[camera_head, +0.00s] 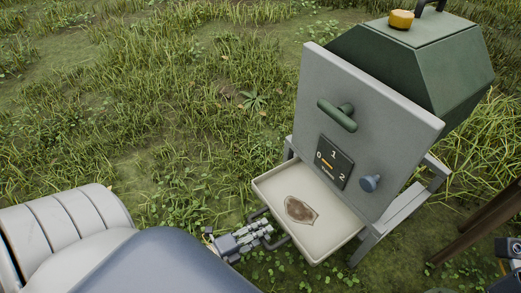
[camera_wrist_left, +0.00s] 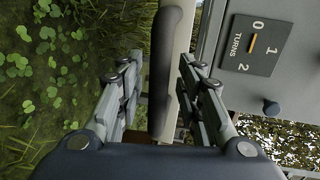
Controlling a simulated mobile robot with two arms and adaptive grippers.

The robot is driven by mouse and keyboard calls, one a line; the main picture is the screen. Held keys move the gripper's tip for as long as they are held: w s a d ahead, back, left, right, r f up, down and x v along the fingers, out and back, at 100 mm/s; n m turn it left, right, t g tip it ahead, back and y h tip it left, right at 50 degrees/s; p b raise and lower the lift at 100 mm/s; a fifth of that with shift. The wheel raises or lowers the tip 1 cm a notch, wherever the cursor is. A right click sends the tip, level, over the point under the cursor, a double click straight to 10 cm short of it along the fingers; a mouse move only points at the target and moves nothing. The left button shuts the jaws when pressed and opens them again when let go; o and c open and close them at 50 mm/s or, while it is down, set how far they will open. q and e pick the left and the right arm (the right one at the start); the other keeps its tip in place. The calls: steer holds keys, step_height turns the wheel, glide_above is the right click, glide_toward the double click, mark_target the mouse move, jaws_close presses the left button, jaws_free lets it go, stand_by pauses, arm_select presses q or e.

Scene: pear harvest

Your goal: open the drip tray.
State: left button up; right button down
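The drip tray (camera_head: 312,218) is a shallow cream tray with a brown stain, and it sticks out from the lower front of the grey machine (camera_head: 365,120). Its dark bar handle (camera_head: 280,243) is on the near left side. My left gripper (camera_head: 266,228) is at this handle. In the left wrist view, the handle (camera_wrist_left: 166,75) runs between the two spread fingers of my left gripper (camera_wrist_left: 160,62). I see a gap on the left side; contact on the right is unclear. Part of my right arm or gripper (camera_head: 510,250) shows at the right edge, its fingers unclear.
The machine has a green handle (camera_head: 338,115), a dial plate marked 0, 1, 2 (camera_head: 334,161), a blue-grey knob (camera_head: 370,183) and a green hopper (camera_head: 420,65) with a yellow cap (camera_head: 401,19). Brown wooden legs (camera_head: 475,222) stand at right. Grass lies open at left.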

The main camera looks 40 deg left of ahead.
arm_select(q)
steer(key=v, duration=1.2)
steer(key=shift+w+d, duration=0.1)
